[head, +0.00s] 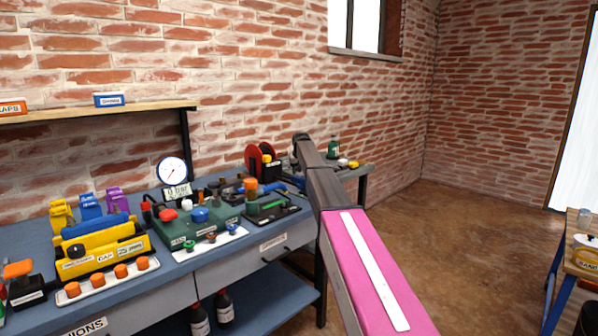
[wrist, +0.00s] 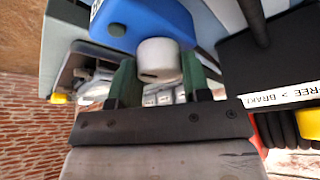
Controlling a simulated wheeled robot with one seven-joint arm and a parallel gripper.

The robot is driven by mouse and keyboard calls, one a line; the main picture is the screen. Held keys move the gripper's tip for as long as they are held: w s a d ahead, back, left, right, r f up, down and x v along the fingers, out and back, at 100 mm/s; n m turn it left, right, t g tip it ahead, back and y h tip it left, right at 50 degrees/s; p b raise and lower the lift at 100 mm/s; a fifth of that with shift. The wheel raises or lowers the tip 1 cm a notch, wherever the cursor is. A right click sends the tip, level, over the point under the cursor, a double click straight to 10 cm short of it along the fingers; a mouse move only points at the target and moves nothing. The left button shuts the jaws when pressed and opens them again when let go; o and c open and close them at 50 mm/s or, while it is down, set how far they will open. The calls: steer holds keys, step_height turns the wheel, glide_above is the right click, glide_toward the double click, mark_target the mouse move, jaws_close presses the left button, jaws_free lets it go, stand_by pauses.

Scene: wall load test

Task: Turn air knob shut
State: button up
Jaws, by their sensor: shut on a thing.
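In the wrist view my gripper (wrist: 158,74) has its two green fingers on either side of a pale grey round knob (wrist: 158,58). The knob sticks out from a blue body (wrist: 140,20), and a dark slot shows on it. The gripper is shut on this knob; whether it is the air knob I cannot read from a label. In the head view my arm reaches to the far right end of the bench, and my gripper and the knob are hidden or too small to make out.
A blue-grey bench (head: 180,268) runs along the brick wall. A round gauge (head: 173,170), a green fixture (head: 195,225) and a yellow gap block (head: 103,250) stand on it. In the wrist view a "FREE > BRAKE" label (wrist: 283,97) is right of my gripper.

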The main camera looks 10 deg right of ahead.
steer(key=shift+m+h, duration=0.3)
steer(key=shift+m, duration=0.5)
steer(key=o, duration=0.9)
steer(key=v, duration=1.1)
steer(key=shift+w+a, duration=0.1)
